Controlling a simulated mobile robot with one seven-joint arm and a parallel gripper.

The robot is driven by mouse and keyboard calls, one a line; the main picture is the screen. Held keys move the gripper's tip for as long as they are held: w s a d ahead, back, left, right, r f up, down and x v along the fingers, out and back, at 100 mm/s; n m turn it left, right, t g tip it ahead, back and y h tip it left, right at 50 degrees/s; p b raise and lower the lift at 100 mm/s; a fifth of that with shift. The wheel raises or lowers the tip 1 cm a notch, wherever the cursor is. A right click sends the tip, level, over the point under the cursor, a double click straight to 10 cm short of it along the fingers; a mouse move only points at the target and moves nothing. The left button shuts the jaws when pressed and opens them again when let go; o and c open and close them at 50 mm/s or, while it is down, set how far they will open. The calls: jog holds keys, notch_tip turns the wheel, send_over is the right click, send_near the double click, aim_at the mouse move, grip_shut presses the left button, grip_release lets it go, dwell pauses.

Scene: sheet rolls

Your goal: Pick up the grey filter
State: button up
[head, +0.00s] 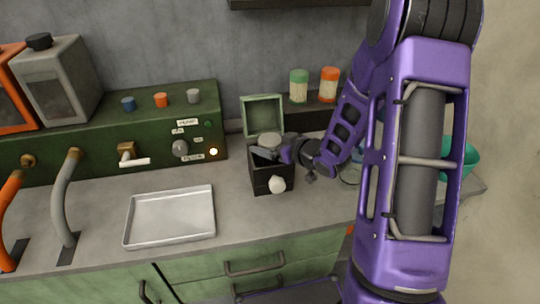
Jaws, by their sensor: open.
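My gripper (268,148) reaches in from the right and is at the mouth of a small dark box (272,180) with a raised green lid (262,115). Its fingers are open; they are small here and partly merge with the box's contents. A pale grey round piece shows at the box opening beside the fingers, and I cannot tell whether it is part of the gripper. A small grey cylinder (194,96), possibly the grey filter, stands on top of the green machine (110,130), well left of my gripper. The inside of the box is mostly hidden.
A blue cylinder (128,103) and an orange one (161,100) stand by the grey one. An empty metal tray (170,243) lies on the counter. Two shakers (299,86) stand behind the box. A teal bowl (470,160) is at right, partly behind my arm.

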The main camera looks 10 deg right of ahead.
jog(key=c, duration=1.5)
